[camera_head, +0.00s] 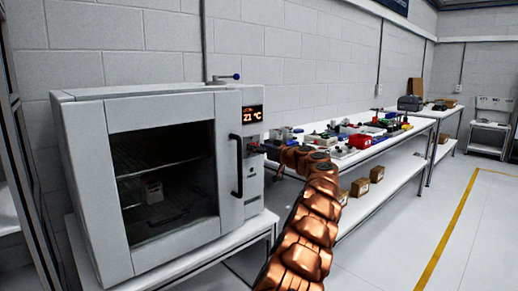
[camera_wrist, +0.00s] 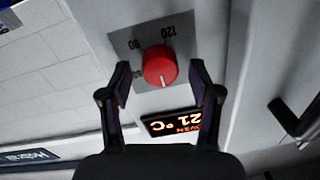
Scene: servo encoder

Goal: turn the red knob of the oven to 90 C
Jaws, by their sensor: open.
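The oven (camera_head: 150,170) is a white box with a glass door. Its display (camera_head: 252,114) reads 21 °C; the same display (camera_wrist: 172,123) appears upside down in the wrist view. The red knob (camera_wrist: 160,66) sits on a grey dial plate (camera_wrist: 125,42) with printed numbers, 120 among them; others are hard to read. The knob's white mark points down in the wrist view, toward the display. My gripper (camera_wrist: 161,73) is open, with one finger on each side of the knob in the picture. No contact is visible. In the head view my gripper is small and unclear at the oven's control panel.
A black door handle (camera_head: 237,165) stands out beside the control panel; it is at the right in the wrist view (camera_wrist: 292,118). A long bench (camera_head: 375,150) with many small parts runs along the wall. Open floor (camera_head: 400,235) lies at the right.

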